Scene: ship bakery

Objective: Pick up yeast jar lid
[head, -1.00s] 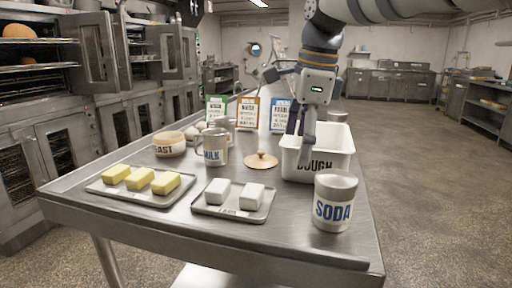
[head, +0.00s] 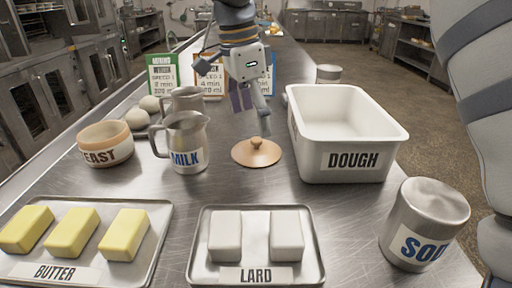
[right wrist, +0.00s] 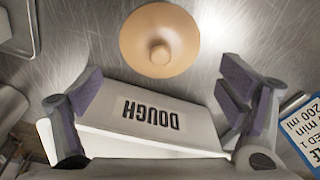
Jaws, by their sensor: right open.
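The lid (head: 257,153) is a round, tan-brown disc with a small knob, lying flat on the steel table between the milk jug and the dough tub. It also shows in the right wrist view (right wrist: 160,42), at top centre. The yeast jar (head: 105,144) stands open-topped at the left, its label partly cut off from view. My right gripper (head: 250,108) is above and behind the lid, pointing down, apart from it. In the right wrist view its fingers (right wrist: 158,95) are spread wide with nothing between them but the view of the tub and table. My left gripper is not in view.
The white dough tub (head: 345,168) stands right of the lid, and the milk jug (head: 186,150) stands left. A butter tray (head: 150,240), a lard tray (head: 256,215) and a soda can (head: 425,225) are in front. Recipe cards (head: 163,75) stand behind.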

